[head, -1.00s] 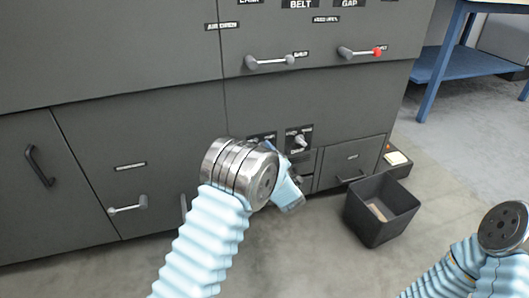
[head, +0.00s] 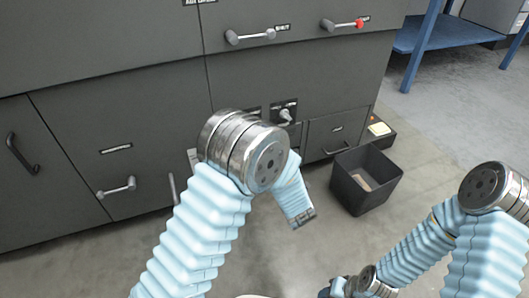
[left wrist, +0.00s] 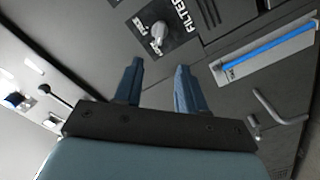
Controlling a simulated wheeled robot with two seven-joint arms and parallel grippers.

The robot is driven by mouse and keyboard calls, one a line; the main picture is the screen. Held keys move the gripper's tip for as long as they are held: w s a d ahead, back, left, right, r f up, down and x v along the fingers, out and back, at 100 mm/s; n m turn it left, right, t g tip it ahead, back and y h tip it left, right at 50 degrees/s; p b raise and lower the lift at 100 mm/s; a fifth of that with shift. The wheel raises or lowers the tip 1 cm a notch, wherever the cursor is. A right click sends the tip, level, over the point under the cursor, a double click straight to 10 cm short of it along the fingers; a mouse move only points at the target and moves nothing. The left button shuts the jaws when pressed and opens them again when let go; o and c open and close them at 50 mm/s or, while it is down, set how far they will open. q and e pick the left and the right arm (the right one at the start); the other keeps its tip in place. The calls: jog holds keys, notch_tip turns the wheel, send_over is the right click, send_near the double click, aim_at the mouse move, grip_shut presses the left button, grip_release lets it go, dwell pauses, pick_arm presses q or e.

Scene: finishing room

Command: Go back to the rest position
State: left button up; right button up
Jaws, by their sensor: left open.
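In the left wrist view my left gripper (left wrist: 158,78) is open, with its two dark blue fingers apart and nothing between them. Its fingertips point toward a dark panel with a grey knob (left wrist: 159,34) beside the label "FILTER". The fingers appear apart from the knob. In the head view my left arm bends in front of the cabinet, and its gripper cannot be made out. My right arm is at the lower right, bent toward the bottom edge; its gripper fingers do not show.
A dark grey cabinet (head: 125,75) with levers and handles fills the back. A red-tipped lever (head: 342,25) is at its upper right. An open black bin (head: 366,182) stands on the floor. A blue table (head: 440,36) is at the upper right. Floor right of the bin is clear.

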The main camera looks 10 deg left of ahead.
pick_arm(q)
jog(key=shift+f, duration=0.1)
notch_tip(320, 180, down, 11)
jog(key=a+m+g+h, duration=0.2)
jog(key=a+m+h, duration=0.1)
jog(key=m+h, duration=0.15)
jog(key=s+d+f+m+g+h, duration=0.2)
jog(key=s+f+m+g+h, duration=0.6)
jog(key=s+f, duration=0.9)
jog(key=s+d+m+g+h, duration=0.15)
jog(key=s+g, duration=0.25)
jog(key=s, duration=0.6)
notch_tip(320, 180, up, 17)
jog(key=p, duration=1.6)
jog(key=shift+d+f, duration=0.15)
jog(key=shift+d, duration=0.05)
jog(key=shift+w, duration=0.1)
